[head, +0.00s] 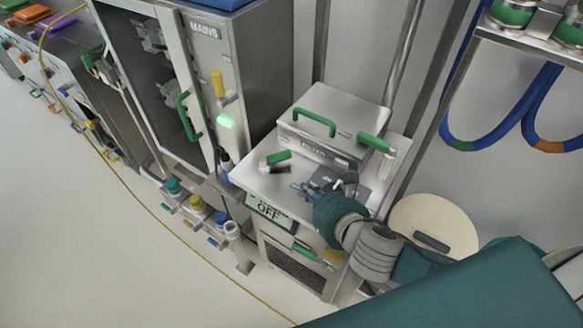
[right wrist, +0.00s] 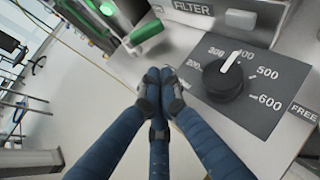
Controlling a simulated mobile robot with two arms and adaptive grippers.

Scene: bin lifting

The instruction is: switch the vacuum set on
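The vacuum set is a pale metal cabinet (head: 252,182) in the middle of the head view. A display on its front (head: 267,209) reads OFF. On its top are a box with a green handle (head: 315,123) and a green-tipped lever (head: 278,158). A green-tipped part also shows in the right wrist view (right wrist: 147,31). A black dial (right wrist: 223,79) with a white pointer sits on a grey plate marked up to 600. My right gripper (head: 312,188) is over the cabinet top. In the wrist view its blue fingertips (right wrist: 160,84) are together, left of the dial, with nothing visible between them. My left gripper is out of view.
A tall cabinet marked MAINS (head: 205,31) with a glass door stands to the left. A cream disc (head: 440,222) is behind my right arm. Blue hoses (head: 540,100) hang at the right. The floor at left is clear.

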